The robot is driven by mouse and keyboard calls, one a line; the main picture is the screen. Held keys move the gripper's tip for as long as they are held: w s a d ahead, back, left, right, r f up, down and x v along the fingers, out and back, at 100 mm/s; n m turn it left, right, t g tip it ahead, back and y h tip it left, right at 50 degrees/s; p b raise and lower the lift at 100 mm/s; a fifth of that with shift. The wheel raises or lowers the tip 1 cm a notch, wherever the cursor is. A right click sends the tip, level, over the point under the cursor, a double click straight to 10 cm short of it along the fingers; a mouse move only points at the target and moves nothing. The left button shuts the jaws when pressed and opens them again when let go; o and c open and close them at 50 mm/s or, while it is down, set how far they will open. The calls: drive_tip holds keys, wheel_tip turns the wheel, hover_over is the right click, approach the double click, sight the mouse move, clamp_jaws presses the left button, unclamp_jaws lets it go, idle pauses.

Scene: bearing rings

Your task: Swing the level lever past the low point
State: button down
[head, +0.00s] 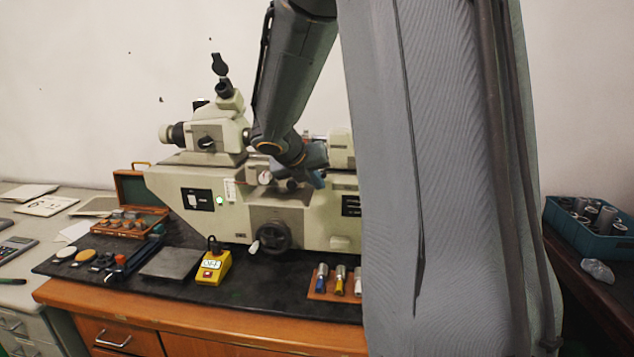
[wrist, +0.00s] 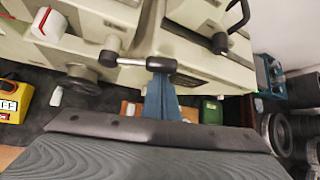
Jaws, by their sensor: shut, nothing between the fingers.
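The level lever (wrist: 133,62) shows in the wrist view on the front of the pale green machine (wrist: 190,20). It is a short silver rod running almost level from a dark pivot on the left to a black grip on the right. My gripper (wrist: 160,88) is shut and empty, with its blue fingers just below the black grip in that view. The fingers appear to meet or overlap the grip; I cannot tell whether they touch. In the head view my gripper (head: 317,180) is in front of the machine's middle, and the lever is not clearly visible there.
A black handwheel (head: 272,238) sits below my gripper. A yellow switch box (head: 213,265), a grey plate (head: 172,262) and a wooden box of rings (head: 130,222) stand on the black mat. A blue crate (head: 590,228) is at the right. My arm hides the machine's right end.

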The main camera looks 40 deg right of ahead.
wheel_tip(320, 180, down, 4)
drive_tip(key=s+b, duration=0.2)
drive_tip(key=v, duration=1)
drive_tip(key=shift+a+r, duration=0.3)
drive_tip(key=shift+r, duration=0.05)
drive_tip(key=shift+f, duration=0.1)
drive_tip(key=s+a+f+m+g+y, duration=0.1)
drive_tip(key=s+a+f+m+y, duration=0.1)
drive_tip(key=s+a+f+m, duration=0.3)
drive_tip(key=s+a+f+m+g+y, duration=0.1)
drive_tip(key=s+a+f+m+y, duration=0.2)
drive_tip(key=a+f+m, duration=0.4)
drive_tip(key=s+a+f+m+g+y, duration=0.1)
drive_tip(key=s+a+f+m+y, duration=0.2)
drive_tip(key=m, duration=1.3)
drive_tip(key=s+a+f, duration=0.3)
drive_tip(key=f, duration=0.2)
drive_tip(key=shift+s+a+f+m, duration=0.35)
drive_tip(key=shift+s+f+m, duration=0.05)
